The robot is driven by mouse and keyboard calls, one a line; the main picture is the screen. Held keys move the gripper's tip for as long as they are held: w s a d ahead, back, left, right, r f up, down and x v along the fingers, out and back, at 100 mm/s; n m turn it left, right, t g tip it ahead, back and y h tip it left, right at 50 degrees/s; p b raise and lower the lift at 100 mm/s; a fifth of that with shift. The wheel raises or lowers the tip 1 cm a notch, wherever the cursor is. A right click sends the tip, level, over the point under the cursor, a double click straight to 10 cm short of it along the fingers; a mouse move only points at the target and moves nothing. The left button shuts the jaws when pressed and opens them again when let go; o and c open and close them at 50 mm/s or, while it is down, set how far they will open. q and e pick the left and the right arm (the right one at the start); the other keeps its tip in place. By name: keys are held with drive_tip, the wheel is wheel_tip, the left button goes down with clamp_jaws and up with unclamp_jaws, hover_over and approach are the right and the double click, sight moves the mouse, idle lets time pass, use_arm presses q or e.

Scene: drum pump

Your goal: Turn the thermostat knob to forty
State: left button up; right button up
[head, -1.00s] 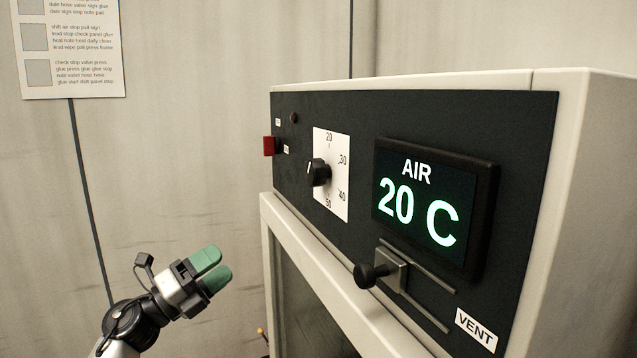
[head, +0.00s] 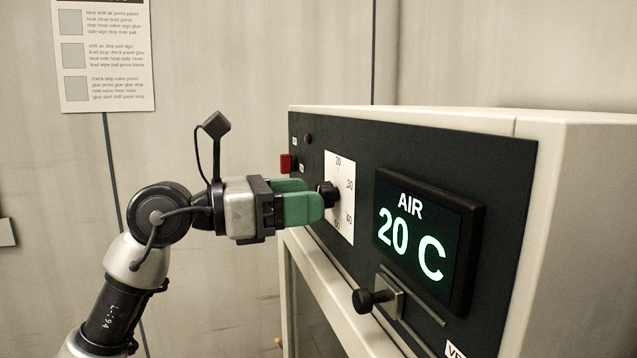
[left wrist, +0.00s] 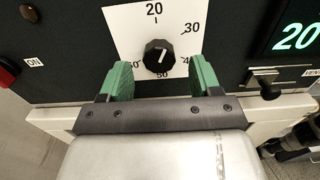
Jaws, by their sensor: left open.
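The black thermostat knob (head: 328,194) sits on a white dial plate (head: 345,215) marked 20, 30, 40 and 50. In the left wrist view the knob (left wrist: 159,56) shows a white pointer line aimed up, close to the 20 mark and slightly right of it. My left gripper (head: 304,198) is open, its green fingers pointing at the panel. In the left wrist view the fingers (left wrist: 160,80) stand one on each side of the knob, with gaps between. The display (head: 411,232) reads AIR 20 C. My right gripper is not in view.
A red switch (head: 286,163) is left of the dial, by an ON label in the left wrist view. A vent slider with a black handle (head: 368,299) juts out below the display. A paper notice (head: 105,55) hangs on the wall behind.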

use_arm(q)
drive_tip(key=shift+p+x, duration=0.35)
drive_tip(key=shift+x, duration=1.05)
drive_tip(key=shift+c, duration=0.4)
drive_tip(key=shift+a, duration=0.1)
drive_tip(key=c, duration=0.8)
drive_tip(key=m+b, duration=1.1)
drive_tip(key=m, duration=0.7)
drive_tip(key=shift+w+r+b, duration=0.1)
drive_tip(key=shift+b, duration=0.2)
drive_tip(key=shift+c, duration=0.2)
drive_tip(key=shift+m, duration=0.4)
